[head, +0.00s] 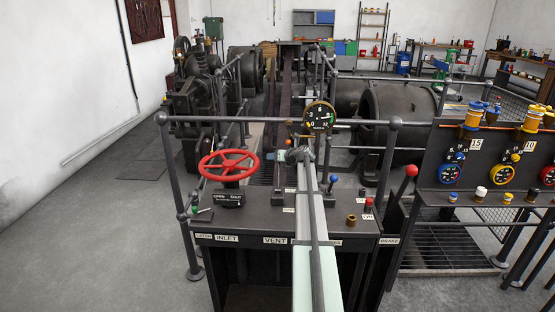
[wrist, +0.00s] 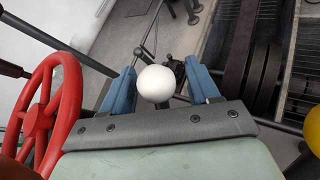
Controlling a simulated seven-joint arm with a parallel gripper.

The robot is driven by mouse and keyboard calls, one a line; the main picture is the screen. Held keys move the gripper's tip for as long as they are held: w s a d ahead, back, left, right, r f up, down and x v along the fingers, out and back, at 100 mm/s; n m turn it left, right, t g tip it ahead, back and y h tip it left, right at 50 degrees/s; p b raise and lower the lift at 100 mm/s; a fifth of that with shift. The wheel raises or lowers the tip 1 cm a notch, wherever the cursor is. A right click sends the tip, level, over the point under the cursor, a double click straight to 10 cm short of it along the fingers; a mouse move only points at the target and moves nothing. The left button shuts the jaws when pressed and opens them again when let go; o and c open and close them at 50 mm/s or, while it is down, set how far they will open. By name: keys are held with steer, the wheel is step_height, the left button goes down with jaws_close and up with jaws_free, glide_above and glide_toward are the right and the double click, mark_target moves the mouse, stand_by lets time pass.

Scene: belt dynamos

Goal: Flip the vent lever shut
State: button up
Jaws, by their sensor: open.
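A VENT label (head: 274,240) is on the front edge of the dark console, left of my arm. In the wrist view a white ball knob (wrist: 156,84) on a dark stem shows between the two blue fingers of my gripper (wrist: 160,78). The fingers are apart, one on each side of the knob, with a visible gap to each. I cannot tell for sure that this knob is the vent lever's. In the head view my gripper (head: 299,155) is above the back of the console, and my arm hides the middle of the console and any white knob there.
A red handwheel (head: 228,165) stands left of my gripper, and close by in the wrist view (wrist: 48,110). A round gauge (head: 320,116) is just behind. A blue-knobbed lever (head: 333,181) and a red-knobbed brake lever (head: 410,171) stand to the right. Railings surround the console.

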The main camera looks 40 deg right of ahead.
steer(key=v, duration=1.3)
steer(key=shift+s, duration=0.4)
steer(key=shift+r, duration=0.1)
